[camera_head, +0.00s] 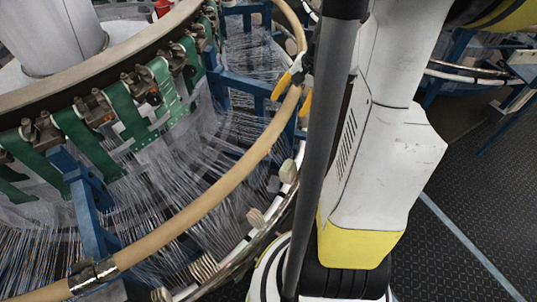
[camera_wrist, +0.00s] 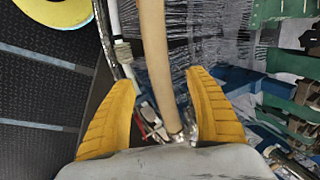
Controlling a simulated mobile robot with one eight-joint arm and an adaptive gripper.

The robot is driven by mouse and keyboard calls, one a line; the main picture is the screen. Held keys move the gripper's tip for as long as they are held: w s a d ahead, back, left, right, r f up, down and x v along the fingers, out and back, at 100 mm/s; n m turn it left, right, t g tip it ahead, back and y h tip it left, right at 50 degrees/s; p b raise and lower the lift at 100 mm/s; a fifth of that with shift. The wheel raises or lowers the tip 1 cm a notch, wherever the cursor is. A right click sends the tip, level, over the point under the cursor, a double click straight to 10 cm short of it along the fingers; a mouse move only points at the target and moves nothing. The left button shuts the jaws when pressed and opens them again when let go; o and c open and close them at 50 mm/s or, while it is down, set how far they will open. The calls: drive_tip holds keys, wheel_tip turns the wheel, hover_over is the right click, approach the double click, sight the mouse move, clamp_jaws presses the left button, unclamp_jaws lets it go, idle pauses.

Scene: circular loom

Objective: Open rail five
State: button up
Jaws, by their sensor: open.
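A tan curved rail (camera_head: 200,205) runs around the front of the circular loom. A metal clamp (camera_head: 93,274) sits on it at lower left. My gripper (camera_head: 294,91) is at the rail's far right stretch, partly hidden behind my own arm. In the wrist view my gripper (camera_wrist: 158,80) is open, its two yellow fingers on either side of the tan rail (camera_wrist: 154,45). The rail passes between the fingers with gaps on both sides; contact is not visible. A metal fitting on the rail (camera_wrist: 178,134) shows lower between the fingers. I cannot tell which rail is number five.
White threads (camera_head: 240,130) fan out inside the rail, with blue frame posts (camera_head: 85,205) and green straps (camera_head: 85,145). A silver lower ring (camera_head: 235,255) with pale blocks runs outside the rail.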

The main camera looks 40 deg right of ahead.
sight(281, 118)
drive_tip(key=b+x, duration=0.1)
drive_tip(key=x, duration=0.2)
drive_tip(key=b+x, duration=0.1)
drive_tip(key=x, duration=0.3)
drive_tip(key=b+x, duration=0.2)
drive_tip(key=x, duration=0.1)
drive_tip(key=shift+w+d+f, duration=0.1)
drive_tip(key=shift+d+f, duration=0.1)
drive_tip(key=shift+d, duration=0.1)
drive_tip(key=shift+w+a+f, duration=0.1)
drive_tip(key=shift+a+f, duration=0.05)
drive_tip(key=shift+f, duration=0.15)
drive_tip(key=shift+c, duration=0.6)
